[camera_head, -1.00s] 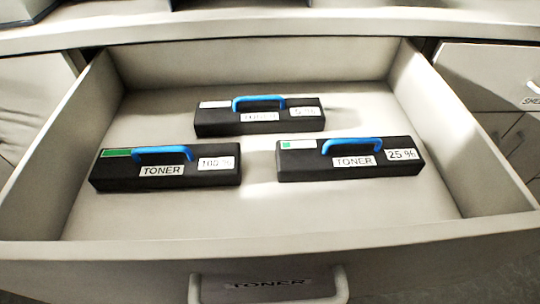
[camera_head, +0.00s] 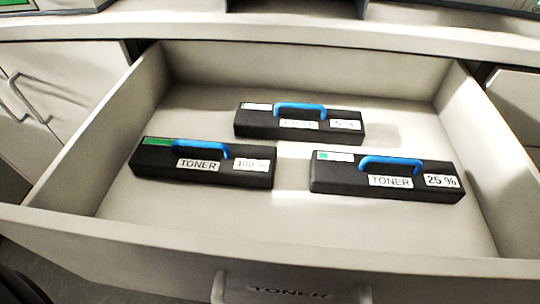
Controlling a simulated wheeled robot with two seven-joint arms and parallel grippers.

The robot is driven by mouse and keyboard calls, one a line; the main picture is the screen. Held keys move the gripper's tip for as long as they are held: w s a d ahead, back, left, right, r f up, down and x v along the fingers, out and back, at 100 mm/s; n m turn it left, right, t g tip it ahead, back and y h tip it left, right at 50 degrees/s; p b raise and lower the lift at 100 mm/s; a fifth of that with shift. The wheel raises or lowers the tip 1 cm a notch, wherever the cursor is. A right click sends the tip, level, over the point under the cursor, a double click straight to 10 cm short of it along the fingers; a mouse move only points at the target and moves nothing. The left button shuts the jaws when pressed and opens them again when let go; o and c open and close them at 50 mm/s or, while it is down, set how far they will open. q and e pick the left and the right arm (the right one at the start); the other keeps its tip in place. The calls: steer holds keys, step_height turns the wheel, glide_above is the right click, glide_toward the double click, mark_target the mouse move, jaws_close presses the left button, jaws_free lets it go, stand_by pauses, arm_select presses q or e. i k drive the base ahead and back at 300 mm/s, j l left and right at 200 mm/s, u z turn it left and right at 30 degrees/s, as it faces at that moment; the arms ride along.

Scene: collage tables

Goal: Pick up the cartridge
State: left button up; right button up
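Three black toner cartridges with blue handles lie in an open drawer (camera_head: 330,240). The left cartridge (camera_head: 210,170) has a long green bar and a label that reads 100 %. The right cartridge (camera_head: 330,177) has a short green bar and a 25 % label. The back cartridge (camera_head: 255,125) has a mostly white bar and a label that looks like 5 %. All three lie flat and apart, handles up. Neither of my grippers shows in the head view.
The drawer front carries a TONER label (camera_head: 288,292) and a handle (camera_head: 218,287). The drawer's side walls and the counter edge (camera_head: 300,35) above its back bound the space. Closed cabinet fronts (camera_head: 50,100) stand at the left. Bare drawer floor lies around the cartridges.

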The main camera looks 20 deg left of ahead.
mark_target(224, 163)
steer(key=j+u, duration=0.1)
steer(key=u, duration=0.4)
steer(key=j+u, duration=0.1)
steer(key=u, duration=0.4)
